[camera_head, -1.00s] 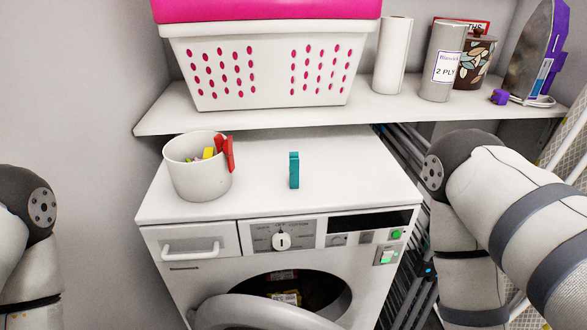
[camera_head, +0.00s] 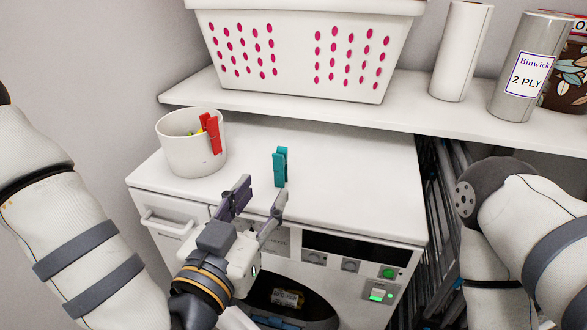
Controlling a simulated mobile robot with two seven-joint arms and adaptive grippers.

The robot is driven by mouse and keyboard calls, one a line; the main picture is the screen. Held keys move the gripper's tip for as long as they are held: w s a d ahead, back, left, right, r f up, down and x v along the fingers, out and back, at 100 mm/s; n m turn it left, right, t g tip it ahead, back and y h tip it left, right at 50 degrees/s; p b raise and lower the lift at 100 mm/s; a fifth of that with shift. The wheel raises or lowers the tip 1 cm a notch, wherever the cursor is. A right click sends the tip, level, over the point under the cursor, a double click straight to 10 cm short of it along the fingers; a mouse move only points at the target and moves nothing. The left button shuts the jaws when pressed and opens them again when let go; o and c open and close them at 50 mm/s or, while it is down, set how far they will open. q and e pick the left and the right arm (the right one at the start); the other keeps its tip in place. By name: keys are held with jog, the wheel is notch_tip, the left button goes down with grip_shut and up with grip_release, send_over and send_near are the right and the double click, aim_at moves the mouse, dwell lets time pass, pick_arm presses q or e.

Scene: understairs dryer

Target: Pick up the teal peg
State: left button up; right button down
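The teal peg (camera_head: 280,167) stands upright on the white top of the dryer (camera_head: 350,184), near its middle. My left gripper (camera_head: 260,197) is in front of the peg and a little below it in the picture, over the dryer's front edge. Its two fingers are spread apart with nothing between them, and they point toward the peg without visibly touching it. My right arm (camera_head: 520,215) shows at the right, but its gripper is out of view.
A white pot (camera_head: 185,155) holding several pegs, with a red peg (camera_head: 212,134) on its rim, stands left of the teal peg. A shelf (camera_head: 300,106) with a white basket (camera_head: 300,55) overhangs the back. The dryer top's right side is clear.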

aim_at(277, 156)
pick_arm(q)
jog(key=x, duration=0.4)
jog(key=a+x, duration=0.1)
jog(key=x, duration=0.3)
jog(key=b+x, duration=0.1)
jog(key=x, duration=0.3)
jog(key=shift+w+a+r, duration=0.1)
jog(key=shift+w+r, duration=0.25)
jog(key=shift+r, duration=0.05)
jog(key=c, duration=0.9)
